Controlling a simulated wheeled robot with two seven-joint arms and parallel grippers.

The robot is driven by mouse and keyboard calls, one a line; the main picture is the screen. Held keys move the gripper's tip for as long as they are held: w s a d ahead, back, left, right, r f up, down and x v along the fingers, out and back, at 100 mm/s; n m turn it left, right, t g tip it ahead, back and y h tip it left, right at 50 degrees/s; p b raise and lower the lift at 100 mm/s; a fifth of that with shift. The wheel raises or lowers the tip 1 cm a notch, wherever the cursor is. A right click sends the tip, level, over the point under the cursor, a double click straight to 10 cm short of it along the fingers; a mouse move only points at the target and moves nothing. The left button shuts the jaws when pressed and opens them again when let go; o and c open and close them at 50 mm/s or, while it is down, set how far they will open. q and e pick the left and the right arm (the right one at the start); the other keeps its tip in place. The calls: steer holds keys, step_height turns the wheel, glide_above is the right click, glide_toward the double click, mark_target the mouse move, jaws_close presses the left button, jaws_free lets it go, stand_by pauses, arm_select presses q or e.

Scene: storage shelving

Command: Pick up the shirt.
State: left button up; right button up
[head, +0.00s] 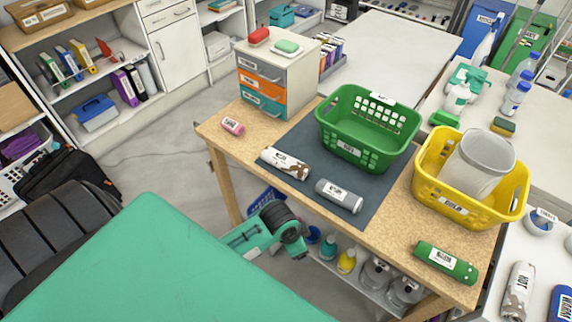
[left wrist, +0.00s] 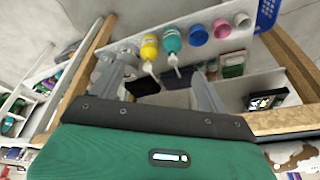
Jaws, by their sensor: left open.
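Several rolled, labelled cloth-like items lie on the wooden table (head: 217,130); I cannot read which is the shirt. A white-and-brown roll (head: 285,163) and a grey roll (head: 338,196) lie on the dark mat (head: 300,136). A small pink roll (head: 233,127) is at the table's left end, and a green roll (head: 445,262) is at its front right. My left gripper (left wrist: 157,78) is open and empty in the left wrist view, over the lower shelf. In the head view my left wrist is beside the table's near edge, below the mat. My right gripper is not in view.
A green basket (head: 368,150) and a yellow basket (head: 440,203) with a grey bin (head: 480,165) in it stand on the table. A drawer box (head: 290,62) is at the back. Bottles, including a yellow one (left wrist: 149,47), stand on the shelf below.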

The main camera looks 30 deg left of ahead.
arm_select(q)
steer(key=w+r+m+b, duration=0.1)
steer(key=w+r+m, duration=0.4)
steer(key=r, duration=0.2)
step_height(320, 180, up, 14)
steer(key=r+m+g+y, duration=0.1)
steer(key=m+g+y, duration=0.15)
steer(key=m, duration=0.35)
glide_above(286, 157)
steer(key=shift+g+h, duration=0.25)
steer(key=f, duration=0.5)
steer(key=f+p, duration=0.1)
steer(key=f, duration=0.2)
steer(key=shift+s+a+f, duration=0.15)
steer(key=shift+a+f, duration=0.1)
steer(key=shift+f, duration=0.1)
steer(key=f, duration=0.1)
steer(key=f+p, duration=0.1)
steer(key=f, duration=0.3)
steer(key=shift+d+f, duration=0.15)
steer(key=shift+d, duration=0.1)
steer(key=shift+c, duration=1.1)
steer(key=c, duration=0.9)
